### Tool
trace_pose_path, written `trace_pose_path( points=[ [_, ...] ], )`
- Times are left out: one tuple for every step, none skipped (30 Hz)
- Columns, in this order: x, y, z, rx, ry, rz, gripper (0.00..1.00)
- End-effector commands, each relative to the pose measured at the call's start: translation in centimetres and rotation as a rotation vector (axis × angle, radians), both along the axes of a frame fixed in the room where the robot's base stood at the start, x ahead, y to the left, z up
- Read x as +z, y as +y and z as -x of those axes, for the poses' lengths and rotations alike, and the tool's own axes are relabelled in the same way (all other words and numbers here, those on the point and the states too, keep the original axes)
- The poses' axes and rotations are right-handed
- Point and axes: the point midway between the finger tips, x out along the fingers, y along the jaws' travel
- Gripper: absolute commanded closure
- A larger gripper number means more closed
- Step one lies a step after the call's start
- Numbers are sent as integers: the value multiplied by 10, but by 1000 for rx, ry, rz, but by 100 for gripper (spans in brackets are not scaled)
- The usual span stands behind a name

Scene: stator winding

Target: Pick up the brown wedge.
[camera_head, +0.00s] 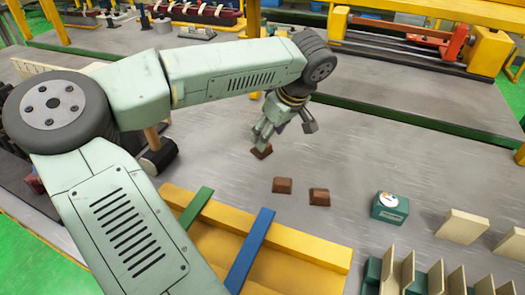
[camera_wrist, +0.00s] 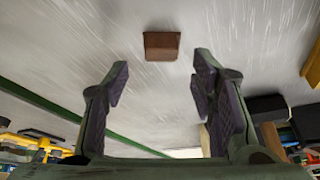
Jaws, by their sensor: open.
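Three small brown wedges lie on the grey tabletop in the head view. One brown wedge (camera_head: 262,152) is right under my gripper (camera_head: 264,137), partly covered by it. A second brown wedge (camera_head: 282,185) and a third brown wedge (camera_head: 319,197) lie nearer the camera, apart from my gripper. In the wrist view my gripper (camera_wrist: 162,68) is open and empty, its two dark-padded fingers well apart. One brown wedge (camera_wrist: 161,46) shows just past the fingertips, about centred between them and apart from both. I cannot tell the exact height of the fingertips above the table.
A teal block with a round top (camera_head: 389,207) and upright cream plates (camera_head: 462,226) stand at the right. A yellow frame (camera_head: 305,246) with green and blue bars is in front. An orange-and-yellow fixture (camera_head: 450,45) is at the back right. The tabletop right of my gripper is clear.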

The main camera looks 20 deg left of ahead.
Motion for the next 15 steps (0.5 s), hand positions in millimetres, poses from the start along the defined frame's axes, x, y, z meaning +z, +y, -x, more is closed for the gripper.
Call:
trace_pose_path(
  points=[
    [-5,2,0,1,0,0,48],
    [-8,3,-1,1,0,1,48],
    [-13,6,-1,1,1,1,48],
    [-17,8,-2,1,1,2,48],
    [-21,10,-2,0,2,2,48],
    [-27,13,-3,0,2,2,48],
    [-31,15,-4,0,2,1,48],
    [-36,16,-5,0,0,1,48],
    [-41,18,-6,0,1,2,48],
    [-43,19,-6,0,1,2,48],
    [-45,20,-7,0,1,2,48],
    [-45,21,-7,0,0,1,48],
    [-45,21,-8,0,0,1,48],
    [-44,21,-8,0,0,1,48],
    [-44,21,-8,0,0,1,48]
  ],
)
